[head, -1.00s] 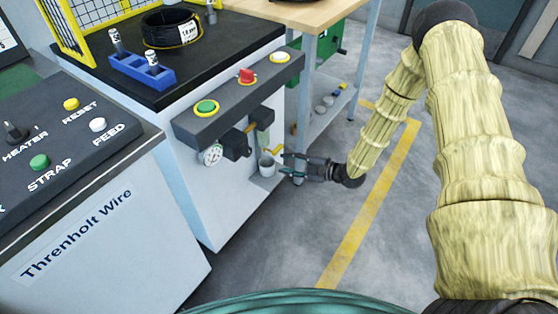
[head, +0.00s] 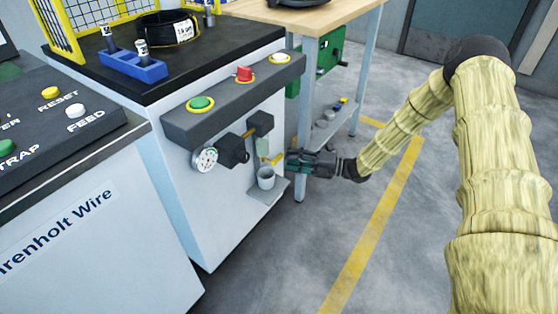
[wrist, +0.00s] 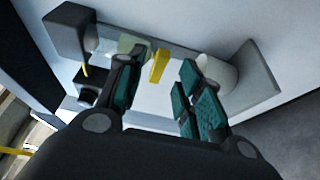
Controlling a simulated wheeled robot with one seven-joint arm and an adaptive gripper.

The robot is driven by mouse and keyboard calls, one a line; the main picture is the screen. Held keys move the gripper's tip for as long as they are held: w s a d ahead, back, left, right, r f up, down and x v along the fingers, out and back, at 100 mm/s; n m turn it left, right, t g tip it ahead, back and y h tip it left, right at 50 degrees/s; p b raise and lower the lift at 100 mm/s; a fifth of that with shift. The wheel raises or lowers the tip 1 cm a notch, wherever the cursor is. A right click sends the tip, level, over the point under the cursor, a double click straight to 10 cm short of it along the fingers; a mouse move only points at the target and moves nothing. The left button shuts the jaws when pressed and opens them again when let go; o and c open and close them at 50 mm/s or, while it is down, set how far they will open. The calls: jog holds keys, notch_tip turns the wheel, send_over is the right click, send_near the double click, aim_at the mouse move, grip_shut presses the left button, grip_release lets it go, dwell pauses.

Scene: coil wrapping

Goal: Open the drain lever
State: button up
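The drain lever (head: 277,159) is a small yellow handle below the pale green filter bowl (head: 262,146) on the front of the white machine. My gripper (head: 291,163) is just to the right of the lever in the head view, with its fingers pointing at the machine. In the wrist view, the teal-padded fingers of my gripper (wrist: 164,74) stand apart, and the yellow lever (wrist: 159,65) shows in the gap near their tips, nearer the left finger. I cannot tell whether a finger touches it. Nothing is held.
A grey cup (head: 266,178) stands on a small ledge (head: 267,194) under the lever, close to the right finger in the wrist view. A pressure gauge (head: 205,159) and dark valve block (head: 233,150) sit to the left. A wooden-topped table (head: 318,15) stands behind.

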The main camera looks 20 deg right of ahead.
aim_at(281, 158)
jog(key=shift+b+x, duration=0.5)
jog(key=shift+x, duration=2.2)
grip_shut()
